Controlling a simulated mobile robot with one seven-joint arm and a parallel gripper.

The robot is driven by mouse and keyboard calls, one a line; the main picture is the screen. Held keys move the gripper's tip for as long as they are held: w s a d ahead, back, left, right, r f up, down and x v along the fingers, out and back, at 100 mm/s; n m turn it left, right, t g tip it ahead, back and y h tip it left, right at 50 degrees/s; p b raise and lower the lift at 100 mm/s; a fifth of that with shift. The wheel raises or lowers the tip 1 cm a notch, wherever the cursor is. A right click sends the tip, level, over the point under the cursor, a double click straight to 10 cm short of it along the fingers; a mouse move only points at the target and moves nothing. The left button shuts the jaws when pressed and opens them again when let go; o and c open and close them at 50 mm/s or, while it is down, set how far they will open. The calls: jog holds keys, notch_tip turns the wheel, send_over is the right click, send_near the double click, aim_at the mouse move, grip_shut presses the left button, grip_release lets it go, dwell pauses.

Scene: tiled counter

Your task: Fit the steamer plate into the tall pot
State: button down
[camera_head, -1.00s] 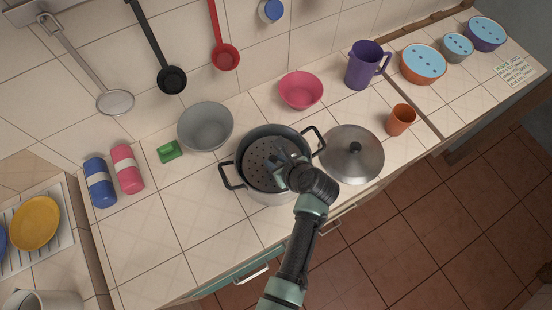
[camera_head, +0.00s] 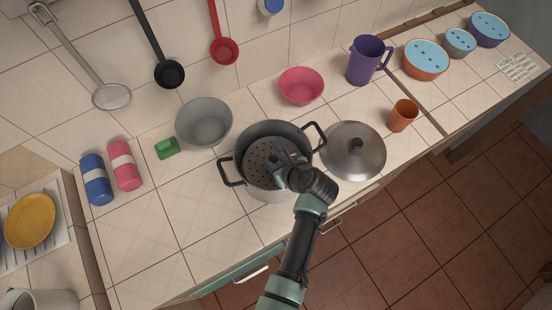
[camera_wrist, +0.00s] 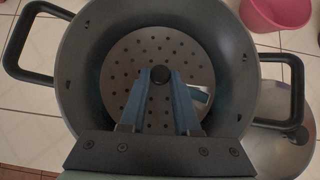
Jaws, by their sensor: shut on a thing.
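The tall pot (camera_head: 284,128) stands on the counter, a dark-walled pot with two black side handles. The steamer plate (camera_head: 261,159), a grey disc with many small holes, is inside the pot. In the wrist view the plate (camera_wrist: 122,72) lies within the pot's dark wall (camera_wrist: 82,52), with its round black knob between my fingers. My gripper (camera_head: 281,157) reaches into the pot from the front right; in the wrist view its blue fingers (camera_wrist: 161,85) are shut on the knob. The fingers and wrist hide part of the plate, and I cannot tell whether it rests on anything.
A metal lid (camera_head: 352,150) lies right of the pot, close to its handle. An orange cup (camera_head: 403,116) is further right. Bare tiles lie left of the pot.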

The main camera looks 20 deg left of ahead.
jog(key=shift+f, duration=0.35)
jog(key=c, duration=0.6)
grip_release()
jog(key=shift+o, duration=0.2)
jog(key=b+v, duration=0.1)
jog(key=v, duration=1.2)
